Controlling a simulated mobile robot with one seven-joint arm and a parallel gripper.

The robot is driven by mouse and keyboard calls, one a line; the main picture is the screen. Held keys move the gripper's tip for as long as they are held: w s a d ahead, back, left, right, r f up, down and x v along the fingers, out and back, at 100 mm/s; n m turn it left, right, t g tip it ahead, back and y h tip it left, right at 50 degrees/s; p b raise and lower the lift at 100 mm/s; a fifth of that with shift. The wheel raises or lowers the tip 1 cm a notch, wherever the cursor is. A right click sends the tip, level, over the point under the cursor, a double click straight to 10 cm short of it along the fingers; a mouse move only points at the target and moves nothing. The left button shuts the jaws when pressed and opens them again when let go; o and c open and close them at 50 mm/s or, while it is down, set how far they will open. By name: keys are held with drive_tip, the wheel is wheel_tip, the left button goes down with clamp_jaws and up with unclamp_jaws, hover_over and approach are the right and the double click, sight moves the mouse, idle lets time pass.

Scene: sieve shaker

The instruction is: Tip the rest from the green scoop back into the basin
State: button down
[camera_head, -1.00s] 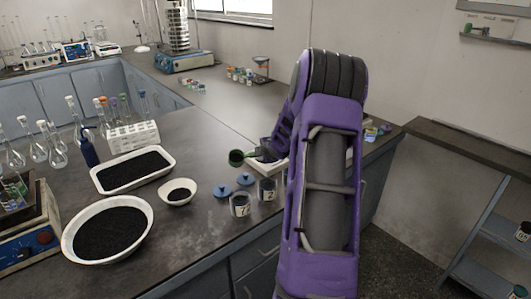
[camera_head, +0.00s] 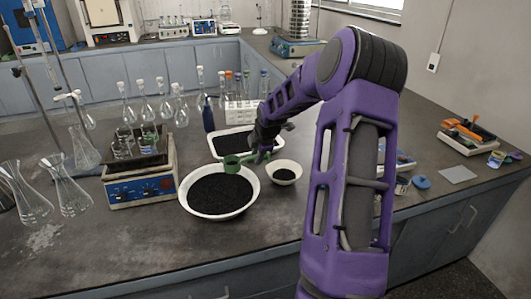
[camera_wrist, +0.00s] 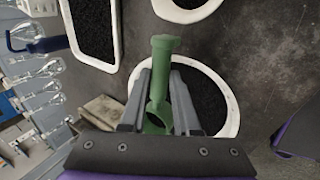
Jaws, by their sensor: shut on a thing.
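The basin (camera_head: 219,216) is a wide round white bowl full of black grains, near the middle of the bench. It also shows in the wrist view, its white rim (camera_wrist: 236,112) partly hidden behind my gripper. My gripper (camera_head: 263,150) is shut on the green scoop (camera_head: 232,164). In the wrist view the green handle (camera_wrist: 162,48) lies between the fingers of my gripper (camera_wrist: 160,78). In the head view the scoop overlaps the basin's back rim; its height above it is hard to tell. What the scoop holds cannot be seen.
A white rectangular tray (camera_head: 217,150) of black grains stands behind the basin, and a small white bowl (camera_head: 285,181) to its right. A boxy device (camera_head: 140,188) with blue panel stands left, with glass flasks around it. The bench in front of the basin is clear.

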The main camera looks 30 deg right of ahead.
drive_tip(key=shift+w+a, duration=0.25)
drive_tip(key=shift+a, duration=0.65)
drive_tip(key=shift+a+f+n+g+h, duration=0.2)
drive_tip(key=shift+n+h, duration=0.1)
drive_tip(key=shift+h, duration=0.4)
drive_tip(key=shift+a+f+n+g+h, duration=0.1)
drive_tip(key=shift+n+g+h, duration=0.15)
drive_tip(key=shift+h, duration=0.45)
drive_tip(key=a+r+h+b, duration=0.1)
drive_tip(key=h, duration=0.1)
drive_tip(key=a+r+n+h+b, duration=0.1)
drive_tip(key=h+b, duration=0.1)
drive_tip(key=a+r+n+h+b, duration=0.1)
drive_tip(key=h, duration=0.1)
drive_tip(key=shift+w+a+r, duration=0.25)
drive_tip(key=shift+w+a, duration=0.15)
drive_tip(key=h+b, duration=0.1)
drive_tip(key=a+b, duration=0.1)
drive_tip(key=a+h+b, duration=0.1)
drive_tip(key=shift+w+r+n+h, duration=0.15)
drive_tip(key=shift+r+n+h, duration=0.1)
drive_tip(key=shift+h, duration=0.05)
drive_tip(key=w+a+n+t+h+b, duration=0.1)
drive_tip(key=a+n+t+h+b, duration=0.1)
drive_tip(key=a+n+h, duration=0.2)
drive_tip(key=a+h, duration=0.3)
drive_tip(key=a, duration=0.1)
drive_tip(key=shift+w+a+f+h+b, duration=0.15)
drive_tip(key=shift+w+f+h+b, duration=0.05)
drive_tip(key=shift+f+h+b, duration=0.1)
